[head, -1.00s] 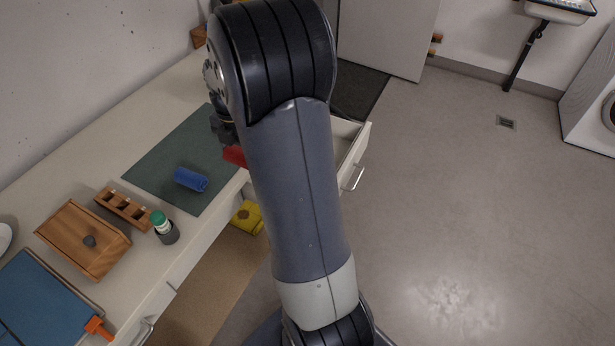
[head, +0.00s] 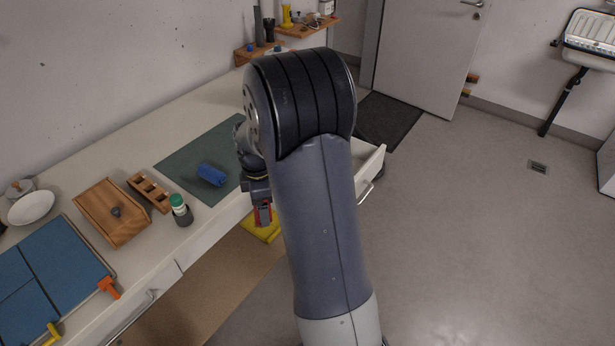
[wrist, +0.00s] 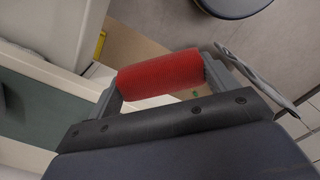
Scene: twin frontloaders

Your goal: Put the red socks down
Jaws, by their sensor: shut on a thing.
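The red socks (wrist: 160,78) are a rolled red bundle held between the two fingers of my gripper (wrist: 162,84) in the wrist view. In the head view my gripper (head: 264,214) points down near the front edge of the bench, and a bit of the red socks (head: 259,216) shows between its fingers. The socks are held in the air. They appear in front of the bench edge, above a yellow thing that sits lower down. My arm hides part of the bench and the open drawer.
A blue roll (head: 212,175) lies on the green mat (head: 190,160). A wooden box (head: 112,212), a slotted wooden block (head: 150,192) and a green-capped bottle (head: 180,208) stand to the left. An open drawer (head: 372,165) juts out right of my arm. The yellow thing (head: 262,228) is below.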

